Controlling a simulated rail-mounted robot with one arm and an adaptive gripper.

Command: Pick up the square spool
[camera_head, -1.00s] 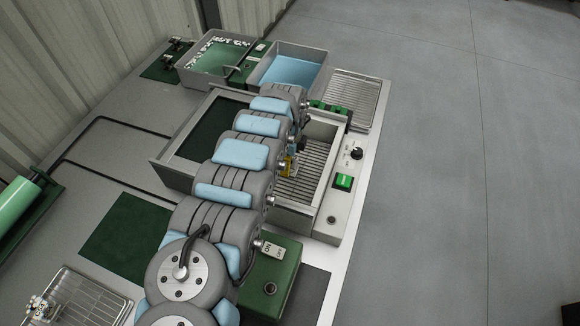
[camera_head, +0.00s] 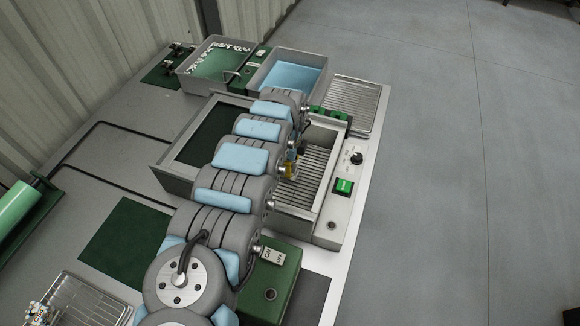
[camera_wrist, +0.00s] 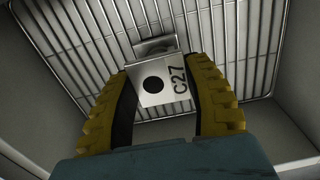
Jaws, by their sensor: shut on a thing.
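The spool is over a wire rack (camera_wrist: 225,45) inside a grey-walled bin. I cannot tell whether it touches the rack. In the head view my gripper (camera_head: 291,168) shows only as a bit of yellow beside my arm, over the slatted bin (camera_head: 308,165); the spool is hidden there.
The bin's walls stand close around my gripper. A control panel with a green button (camera_head: 344,187) is to the right. A blue-filled tray (camera_head: 292,72) and a green-filled tray (camera_head: 215,60) stand behind. A wire rack (camera_head: 355,105) lies at the back right. A green switch box (camera_head: 270,280) is in front.

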